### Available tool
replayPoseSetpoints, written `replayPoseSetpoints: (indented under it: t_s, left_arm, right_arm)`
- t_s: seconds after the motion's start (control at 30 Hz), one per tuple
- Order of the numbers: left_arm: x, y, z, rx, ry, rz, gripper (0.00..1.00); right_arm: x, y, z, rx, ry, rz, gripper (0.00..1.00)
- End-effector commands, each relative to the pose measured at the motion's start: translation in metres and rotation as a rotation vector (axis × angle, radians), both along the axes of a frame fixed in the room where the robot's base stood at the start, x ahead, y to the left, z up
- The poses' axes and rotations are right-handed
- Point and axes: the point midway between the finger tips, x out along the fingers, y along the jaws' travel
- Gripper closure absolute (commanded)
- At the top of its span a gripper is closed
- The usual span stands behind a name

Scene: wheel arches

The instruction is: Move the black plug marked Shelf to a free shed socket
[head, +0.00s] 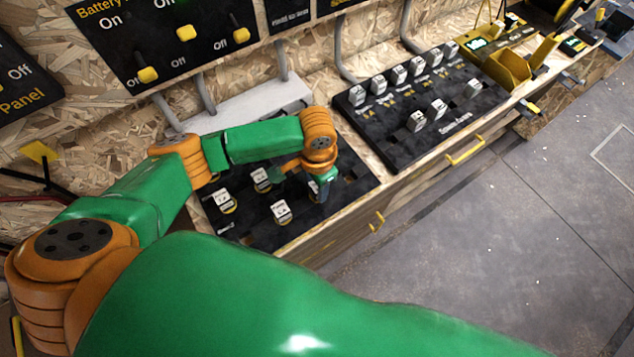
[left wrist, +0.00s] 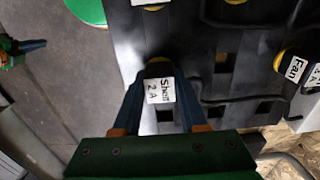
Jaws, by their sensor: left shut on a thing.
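The black Shelf plug, with a white label reading "Shelf 2A" (left wrist: 160,90), is between the fingers of my left gripper (left wrist: 158,112) in the left wrist view. In the head view my left gripper (head: 319,190) points down at the right part of the near black socket board (head: 250,236), and mostly hides the plug. I cannot tell whether the plug is seated or just above the board. Square dark socket openings show beside it in the left wrist view. A green and blue part, seemingly my right gripper (left wrist: 30,46), shows at that view's left edge.
Other labelled plugs stand on the near board, including a Fan plug (left wrist: 292,66). A second black board (head: 455,130) farther right carries several plugs. Switch panels (head: 165,40) hang on the chipboard wall, with grey conduits below. The grey floor (head: 500,240) is open at right.

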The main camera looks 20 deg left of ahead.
Motion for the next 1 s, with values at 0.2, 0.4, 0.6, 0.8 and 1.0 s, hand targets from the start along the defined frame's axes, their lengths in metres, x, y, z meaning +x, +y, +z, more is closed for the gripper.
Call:
replayPoseSetpoints:
  t_s: [0.2, 0.4, 0.6, 0.8, 1.0]
  left_arm:
    - [0.0000, 0.0000, -0.0029, 0.001, -0.001, 0.000, 1.00]
    - [-0.0001, 0.0000, -0.0025, 0.000, 0.000, 0.000, 1.00]
    - [-0.0008, -0.0002, -0.0029, 0.000, 0.002, 0.001, 1.00]
    - [-0.0001, 0.0000, -0.0049, 0.000, 0.000, 0.000, 1.00]
    - [-0.0001, 0.0001, -0.0049, 0.000, 0.000, 0.000, 0.23]
  right_arm:
    - [-0.0001, 0.0000, -0.0004, 0.000, 0.000, 0.000, 1.00]
    - [-0.0001, -0.0001, 0.0008, 0.000, 0.000, 0.000, 1.00]
    - [-0.0002, -0.0002, 0.0066, 0.000, 0.000, 0.000, 1.00]
    - [-0.0001, -0.0004, 0.0067, -0.001, 0.000, 0.000, 1.00]
    - [-0.0002, -0.0006, 0.0066, -0.001, 0.000, 0.000, 1.00]
